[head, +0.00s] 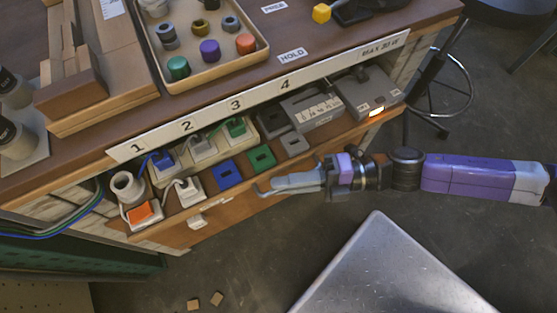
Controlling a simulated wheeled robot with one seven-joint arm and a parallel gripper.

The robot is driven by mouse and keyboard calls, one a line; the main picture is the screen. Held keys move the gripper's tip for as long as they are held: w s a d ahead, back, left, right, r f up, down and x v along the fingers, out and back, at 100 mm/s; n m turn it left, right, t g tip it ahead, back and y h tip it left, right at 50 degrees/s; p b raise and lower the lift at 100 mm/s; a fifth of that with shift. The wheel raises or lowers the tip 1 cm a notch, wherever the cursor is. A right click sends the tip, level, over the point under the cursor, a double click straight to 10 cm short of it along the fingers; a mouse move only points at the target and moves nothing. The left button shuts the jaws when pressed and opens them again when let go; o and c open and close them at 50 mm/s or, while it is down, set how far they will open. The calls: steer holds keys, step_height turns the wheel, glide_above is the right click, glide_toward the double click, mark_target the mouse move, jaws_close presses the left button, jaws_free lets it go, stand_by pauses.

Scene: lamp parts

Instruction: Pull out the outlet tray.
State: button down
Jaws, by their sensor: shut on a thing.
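The outlet tray (338,137) is a long wooden tray under the bench top. It sticks out below a white strip numbered 1 to 4. Blue (226,175), green (262,158) and grey (295,144) outlet plates sit along its front, with white plugs (188,192) to their left. My gripper (262,189) reaches in from the right, its fingers pointing left at the tray's front edge. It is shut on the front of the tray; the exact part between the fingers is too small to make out.
Grey boxes (366,92), one with a lit orange spot, stand at the right end. A beige bin of coloured parts (208,77) is on the bench. A grey metal surface (385,270) is at lower right.

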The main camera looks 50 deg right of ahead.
steer(key=s+a+p, duration=0.3)
steer(key=s+p, duration=0.1)
steer(key=s, duration=0.8)
steer(key=shift+a, duration=0.3)
steer(key=shift+w, duration=0.1)
steer(key=c, duration=1.5)
jaws_free()
steer(key=p+v, duration=0.1)
steer(key=v, duration=0.6)
steer(key=shift+s+d, duration=0.25)
steer(key=shift+d, duration=0.05)
